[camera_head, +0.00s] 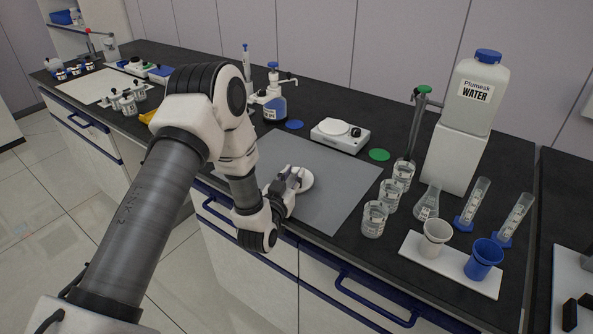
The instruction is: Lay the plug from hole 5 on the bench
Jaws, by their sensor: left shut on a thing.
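My left gripper (294,181) is low over the grey mat (345,190) on the black bench (345,147), beside a round white piece (307,181). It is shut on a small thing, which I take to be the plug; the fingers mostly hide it. The white piece sits at the fingertips, and its holes and their numbers are too small to make out. I cannot tell whether the plug is clear of it. My right gripper is not in view.
A white scale (340,136) stands behind the mat, near a green disc (379,155) and a blue disc (294,125). Glass beakers (374,219), a flask (427,201) and a white tray with cups (455,268) stand at right. The mat's right part is bare.

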